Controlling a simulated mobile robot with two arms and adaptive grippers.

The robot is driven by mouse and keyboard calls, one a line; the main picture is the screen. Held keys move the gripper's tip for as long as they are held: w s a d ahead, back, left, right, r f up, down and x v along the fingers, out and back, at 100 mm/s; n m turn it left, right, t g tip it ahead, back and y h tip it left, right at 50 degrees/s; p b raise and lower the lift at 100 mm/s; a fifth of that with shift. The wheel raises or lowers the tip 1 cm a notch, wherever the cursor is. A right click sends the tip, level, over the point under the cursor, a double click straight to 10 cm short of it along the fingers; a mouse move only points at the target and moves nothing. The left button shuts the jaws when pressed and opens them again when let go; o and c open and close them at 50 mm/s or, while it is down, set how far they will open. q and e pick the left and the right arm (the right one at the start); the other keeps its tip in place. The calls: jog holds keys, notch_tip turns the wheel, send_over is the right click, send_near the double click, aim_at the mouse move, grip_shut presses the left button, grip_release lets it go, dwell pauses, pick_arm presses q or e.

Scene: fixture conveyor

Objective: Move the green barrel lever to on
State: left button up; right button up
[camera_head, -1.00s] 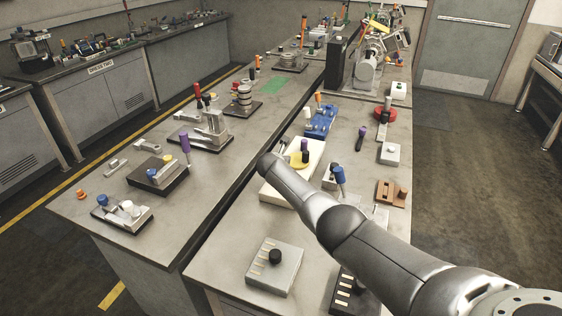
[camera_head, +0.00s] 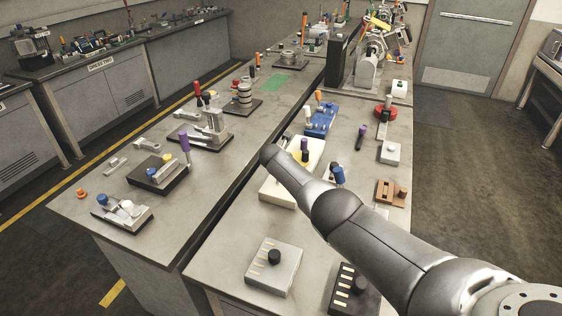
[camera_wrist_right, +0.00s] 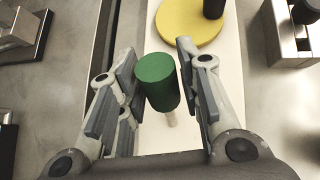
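The green barrel (camera_wrist_right: 157,82) stands between the two fingers of my right gripper (camera_wrist_right: 156,50) in the right wrist view. The fingers are spread to its left and right, with thin gaps, and do not look closed on it. A pale stem shows below the barrel. The lever belongs to a white base (camera_wrist_right: 228,75) with a yellow disc (camera_wrist_right: 188,22). In the head view, the white base (camera_head: 272,193) lies on the right bench, partly behind my right arm, which hides the green barrel and my right gripper. My left gripper is not in view.
A blue-handled fixture (camera_head: 339,173) stands just right of my arm. A blue block fixture (camera_head: 320,120) sits behind the white base. A grey box with a black knob (camera_head: 274,257) is in front. A metal block (camera_wrist_right: 292,35) stands close right in the wrist view.

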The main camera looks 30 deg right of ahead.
jog(key=shift+o, duration=1)
jog(key=shift+s+a+r, duration=0.1)
jog(key=shift+r, duration=0.1)
jog(key=shift+s+a+r, duration=0.15)
jog(key=shift+s+r, duration=0.15)
jog(key=v, duration=1)
jog(key=shift+s+r, duration=0.15)
jog(key=shift+s, duration=0.05)
jog(key=shift+a, duration=0.15)
